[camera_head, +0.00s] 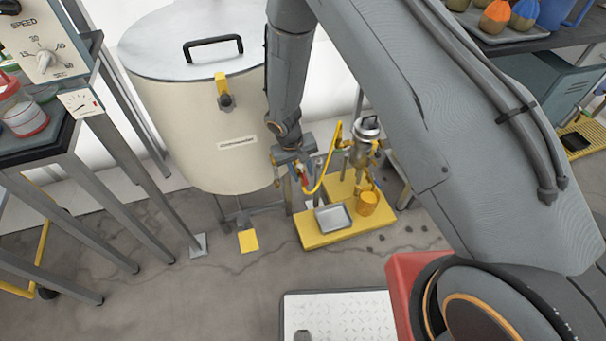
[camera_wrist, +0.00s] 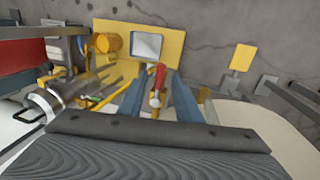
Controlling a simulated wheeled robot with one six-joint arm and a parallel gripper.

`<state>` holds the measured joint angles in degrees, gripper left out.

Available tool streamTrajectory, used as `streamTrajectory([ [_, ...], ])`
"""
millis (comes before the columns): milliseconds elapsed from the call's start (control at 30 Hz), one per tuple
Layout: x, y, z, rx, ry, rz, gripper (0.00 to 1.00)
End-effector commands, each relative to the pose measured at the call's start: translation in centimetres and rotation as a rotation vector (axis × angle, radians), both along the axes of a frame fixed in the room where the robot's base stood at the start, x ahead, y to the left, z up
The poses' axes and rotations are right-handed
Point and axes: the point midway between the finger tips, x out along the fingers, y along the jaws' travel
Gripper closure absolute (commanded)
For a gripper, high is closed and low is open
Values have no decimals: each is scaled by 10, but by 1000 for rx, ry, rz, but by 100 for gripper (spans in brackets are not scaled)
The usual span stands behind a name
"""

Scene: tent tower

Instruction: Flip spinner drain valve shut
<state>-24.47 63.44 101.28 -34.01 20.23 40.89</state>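The spinner is a large cream drum (camera_head: 190,135) with a grey lid. The drain valve is low at the drum's right side, largely behind my gripper in the head view. Its red lever (camera_wrist: 160,76) stands between my two blue-grey fingers in the wrist view, above a pale metal valve part (camera_wrist: 155,98). A bit of red also shows by the fingers in the head view. My gripper (camera_wrist: 158,95) is open, with a finger on each side of the lever and visible gaps. Whether either finger touches it, I cannot tell.
A yellow hose (camera_head: 327,168) runs right of my gripper towards a metal vessel (camera_head: 366,135). A yellow pedal (camera_head: 248,241) is below the drum. Open cracked floor lies in front.

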Motion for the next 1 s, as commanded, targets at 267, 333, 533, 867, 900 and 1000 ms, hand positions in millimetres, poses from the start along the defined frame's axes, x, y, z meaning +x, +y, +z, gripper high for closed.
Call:
streamTrajectory([
  [267,1,-3,-16,1,-1,-1,69],
  [333,1,-3,-17,1,-1,-1,69],
  [533,1,-3,-16,1,-1,-1,79],
  [867,1,-3,-16,1,-1,-1,100],
  [900,1,-3,-16,1,0,1,100],
  [1000,0,0,-16,0,-1,16,100],
])
